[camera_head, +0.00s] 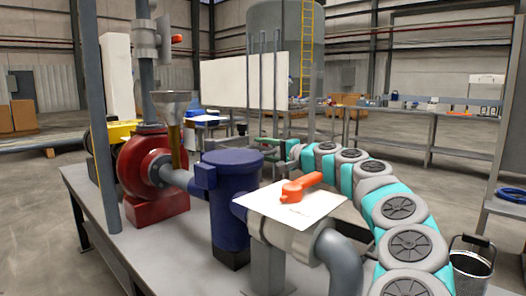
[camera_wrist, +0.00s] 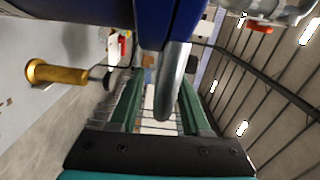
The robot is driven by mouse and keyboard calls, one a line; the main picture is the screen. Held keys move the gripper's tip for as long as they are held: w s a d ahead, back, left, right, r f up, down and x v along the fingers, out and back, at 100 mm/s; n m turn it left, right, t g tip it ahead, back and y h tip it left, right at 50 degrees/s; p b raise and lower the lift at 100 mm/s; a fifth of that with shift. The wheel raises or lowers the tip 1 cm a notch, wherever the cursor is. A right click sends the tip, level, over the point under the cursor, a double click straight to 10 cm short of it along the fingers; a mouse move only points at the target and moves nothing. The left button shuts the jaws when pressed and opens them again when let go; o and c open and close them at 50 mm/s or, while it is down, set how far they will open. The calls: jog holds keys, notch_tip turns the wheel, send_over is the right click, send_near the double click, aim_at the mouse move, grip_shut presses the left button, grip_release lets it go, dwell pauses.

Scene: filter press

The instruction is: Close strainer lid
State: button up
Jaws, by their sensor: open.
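The strainer is a dark blue upright cylinder (camera_head: 230,215) on the bench, with a flat round blue lid (camera_head: 232,158) on top. From this angle I cannot tell whether the lid is fully seated. My gripper (camera_head: 264,148) is at the right of the lid, its green fingers pointing left toward it. In the wrist view my gripper (camera_wrist: 160,88) is open, with a grey rounded bar (camera_wrist: 172,85) showing between the fingers. The bar runs from under the blue body (camera_wrist: 156,18). Whether the fingers touch it is unclear.
A red pump (camera_head: 140,165) and a funnel (camera_head: 172,104) stand left of the strainer. A white sheet with an orange valve handle (camera_head: 302,187) and a grey pipe (camera_head: 338,262) are in front right. A brass cylinder (camera_wrist: 55,73) shows in the wrist view.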

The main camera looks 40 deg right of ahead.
notch_tip(320, 180, up, 3)
jog(key=shift+s+r, duration=0.1)
jog(key=shift+r, duration=0.05)
jog(key=s+a+r+b, duration=0.1)
jog(key=s+a, duration=0.8)
jog(key=s, duration=0.3)
jog(key=shift+s+a+r, duration=0.2)
jog(key=shift+s+a, duration=0.05)
jog(key=shift+s, duration=0.15)
jog(key=shift+a, duration=0.1)
dwell(0.3)
